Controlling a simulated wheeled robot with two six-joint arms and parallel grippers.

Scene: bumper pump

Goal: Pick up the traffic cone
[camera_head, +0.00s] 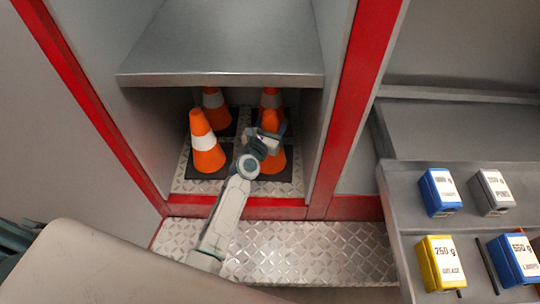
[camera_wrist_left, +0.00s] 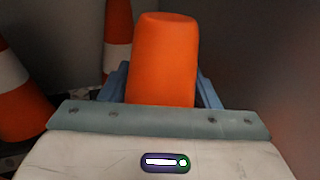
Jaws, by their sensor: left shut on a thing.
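Several orange traffic cones with white bands stand on dark square bases in the lower compartment of a grey cabinet. My left gripper (camera_head: 268,136) is shut on the upper part of the front right traffic cone (camera_head: 279,160). In the left wrist view, that cone's orange top (camera_wrist_left: 162,60) sits between the two blue fingers. The gripper and wrist hide its middle and part of its base in the head view. It looks upright; I cannot tell whether it is clear of the floor. My right gripper is not in view.
Another cone (camera_head: 206,142) stands close on the left, with a back left cone (camera_head: 213,100) and a back right cone (camera_head: 270,97) behind. A grey shelf (camera_head: 222,80) hangs above, and a red post (camera_head: 352,95) bounds the right side. Labelled boxes (camera_head: 440,192) sit farther right.

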